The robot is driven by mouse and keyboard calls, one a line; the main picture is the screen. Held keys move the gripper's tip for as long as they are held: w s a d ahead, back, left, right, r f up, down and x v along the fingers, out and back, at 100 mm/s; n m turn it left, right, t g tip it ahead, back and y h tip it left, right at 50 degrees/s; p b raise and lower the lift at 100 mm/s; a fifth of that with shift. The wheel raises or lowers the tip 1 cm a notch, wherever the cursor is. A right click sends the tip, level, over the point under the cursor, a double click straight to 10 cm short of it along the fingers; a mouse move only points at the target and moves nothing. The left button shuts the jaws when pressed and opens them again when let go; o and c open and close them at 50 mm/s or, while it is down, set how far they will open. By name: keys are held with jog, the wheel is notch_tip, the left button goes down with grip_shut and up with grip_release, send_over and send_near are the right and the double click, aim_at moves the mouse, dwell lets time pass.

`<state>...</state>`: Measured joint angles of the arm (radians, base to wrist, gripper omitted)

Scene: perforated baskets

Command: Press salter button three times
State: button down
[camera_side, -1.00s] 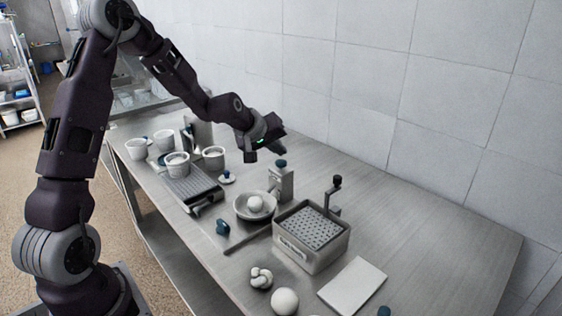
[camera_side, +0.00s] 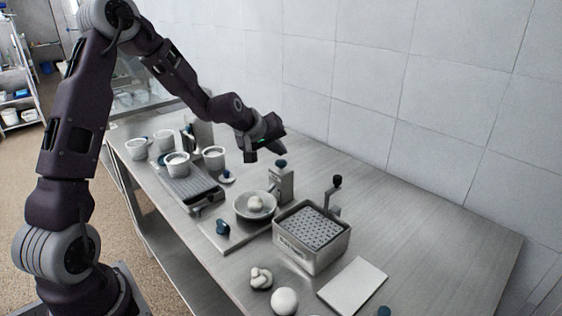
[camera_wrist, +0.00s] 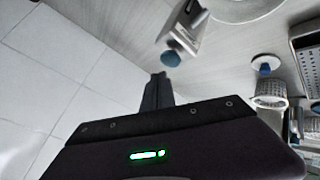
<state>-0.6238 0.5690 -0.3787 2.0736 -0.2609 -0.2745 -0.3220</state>
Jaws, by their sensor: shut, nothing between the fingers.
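The salter is a grey upright block (camera_side: 283,185) with a dark blue button (camera_side: 281,164) on top, behind the bowl in the side view. In the wrist view the grey block (camera_wrist: 186,32) stands at the top, and its blue button (camera_wrist: 171,57) faces my fingers. My gripper (camera_side: 279,147) is shut and empty. In the side view it hangs just above the button. In the wrist view the closed fingertips (camera_wrist: 158,77) appear close to the button, with a small gap between them. I see no contact.
A bowl (camera_side: 241,212) holding a white ball stands in front of the salter. A perforated basket in a metal box (camera_side: 318,257) stands to the right. White cups (camera_side: 214,153) and a grey drip tray (camera_side: 190,188) are at left. The table's right end is clear.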

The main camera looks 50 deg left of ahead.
aim_at(279, 163)
jog(key=shift+f, duration=0.1)
jog(key=shift+f, duration=0.3)
jog(key=shift+f, duration=0.65)
dwell(0.8)
dwell(0.3)
jog(key=shift+r, duration=1.05)
jog(key=shift+r, duration=2.55)
